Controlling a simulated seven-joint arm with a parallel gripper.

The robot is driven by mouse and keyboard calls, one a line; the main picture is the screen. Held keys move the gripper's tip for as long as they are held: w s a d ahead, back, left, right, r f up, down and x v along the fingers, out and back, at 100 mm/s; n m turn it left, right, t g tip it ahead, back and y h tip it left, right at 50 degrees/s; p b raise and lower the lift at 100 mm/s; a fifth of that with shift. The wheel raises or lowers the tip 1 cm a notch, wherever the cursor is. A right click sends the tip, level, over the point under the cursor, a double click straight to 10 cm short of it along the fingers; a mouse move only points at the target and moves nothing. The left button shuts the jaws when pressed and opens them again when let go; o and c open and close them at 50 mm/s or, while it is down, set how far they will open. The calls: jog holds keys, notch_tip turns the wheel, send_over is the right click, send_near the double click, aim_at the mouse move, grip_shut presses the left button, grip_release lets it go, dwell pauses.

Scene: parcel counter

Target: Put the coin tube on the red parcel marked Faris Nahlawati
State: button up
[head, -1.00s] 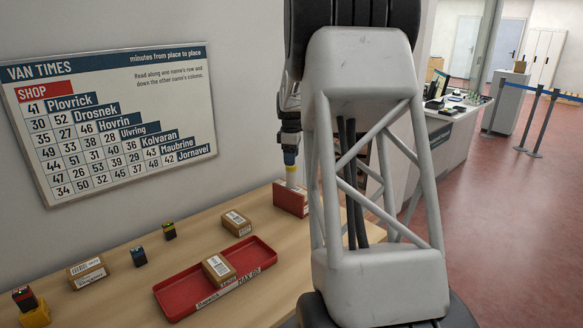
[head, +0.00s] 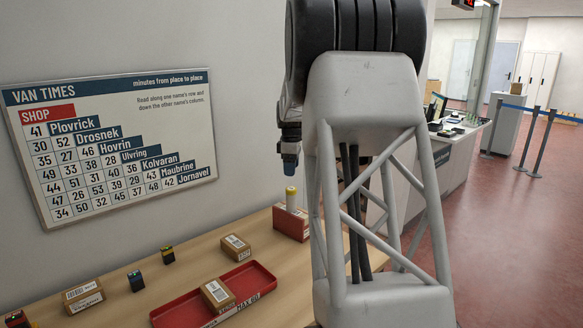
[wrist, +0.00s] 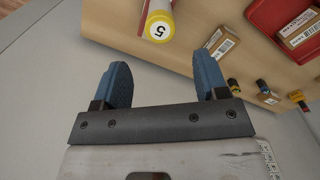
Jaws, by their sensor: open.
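The coin tube (head: 291,196) is pale with a yellow top end and stands upright at the red parcel (head: 291,224), seemingly on its top. The parcel is at the far right end of the counter, partly behind my arm; no name is readable on it. In the wrist view the tube's yellow end with a "5" (wrist: 160,27) shows at the top. My gripper (head: 290,165) is above the tube, apart from it. In the wrist view its two blue fingers (wrist: 163,82) are spread with nothing between them.
A red tray (head: 262,278) holding a brown parcel (head: 217,294) is nearer on the counter. Other brown parcels (head: 235,247) (head: 84,295) and small dark blocks (head: 168,255) (head: 136,281) lie around it. A wall with a van times board (head: 120,140) stands behind.

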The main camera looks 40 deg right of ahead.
jog(key=shift+a, duration=0.15)
jog(key=s+a+r+m, duration=0.15)
jog(key=s+a, duration=0.25)
jog(key=a, duration=0.6)
jog(key=s+a+r+m+t, duration=0.15)
jog(key=s+a, duration=0.25)
jog(key=a, duration=0.6)
jog(key=s+a+r+m, duration=0.1)
jog(key=s+a+r, duration=0.3)
jog(key=a, duration=0.5)
jog(key=s+a+f+m, duration=0.2)
jog(key=s+a+f, duration=0.2)
jog(key=s+a, duration=0.5)
jog(key=s+a+f+m+t, duration=0.1)
jog(key=s+a+f, duration=0.4)
jog(key=s+a, duration=0.5)
jog(key=shift+s+a+m, duration=0.2)
jog(key=shift+s+m, duration=0.2)
jog(key=shift+s, duration=3.05)
